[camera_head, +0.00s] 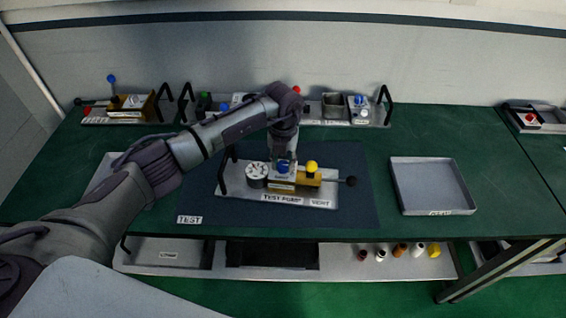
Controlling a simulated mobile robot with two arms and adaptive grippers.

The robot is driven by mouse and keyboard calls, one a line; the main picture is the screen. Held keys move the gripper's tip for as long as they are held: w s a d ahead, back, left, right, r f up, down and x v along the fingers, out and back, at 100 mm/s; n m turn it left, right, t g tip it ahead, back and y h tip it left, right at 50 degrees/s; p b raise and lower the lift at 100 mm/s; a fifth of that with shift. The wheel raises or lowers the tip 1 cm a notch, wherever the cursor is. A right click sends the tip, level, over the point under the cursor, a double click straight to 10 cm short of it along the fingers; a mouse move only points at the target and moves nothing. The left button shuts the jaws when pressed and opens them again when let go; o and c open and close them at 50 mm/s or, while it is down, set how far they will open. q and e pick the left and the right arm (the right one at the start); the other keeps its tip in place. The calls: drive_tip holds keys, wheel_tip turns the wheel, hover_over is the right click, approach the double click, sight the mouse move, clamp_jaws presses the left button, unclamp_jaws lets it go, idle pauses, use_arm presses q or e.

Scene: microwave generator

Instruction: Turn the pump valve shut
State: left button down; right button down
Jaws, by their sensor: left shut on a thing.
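The test pump (257,188) stands on a dark mat at the middle of the green bench. It has a white round gauge (256,171), a brass block, a yellow knob (312,166) near the label "VENT", and a black-tipped lever (350,181) pointing right. A blue knob (283,167) sits on the brass block between gauge and yellow knob; which knob is the pump valve I cannot read. My left gripper (283,160) points down at the blue knob and is shut on it, its fingers partly covering it. My right gripper is not in view.
An empty grey tray (435,187) lies right of the mat. At the back stand racks with handles, holding valves and small parts (125,105). A lower shelf (340,262) holds several small coloured items. My left arm hides part of the bench's left side.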

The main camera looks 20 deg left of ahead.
use_arm(q)
drive_tip(key=shift+f+m+b, duration=0.15)
drive_tip(key=shift+m+b, duration=0.35)
drive_tip(key=shift+b, duration=0.2)
drive_tip(key=m+b, duration=0.9)
drive_tip(key=b, duration=0.1)
drive_tip(key=shift+m+b, duration=0.4)
drive_tip(key=m+b, duration=0.2)
drive_tip(key=m, duration=0.1)
drive_tip(key=shift+b, duration=0.4)
drive_tip(key=shift+m+b, duration=0.9)
drive_tip(key=shift+m, duration=0.9)
drive_tip(key=shift+r, duration=0.2)
drive_tip(key=c, duration=0.8)
unclamp_jaws()
drive_tip(key=shift+o, duration=0.2)
drive_tip(key=shift+r, duration=0.1)
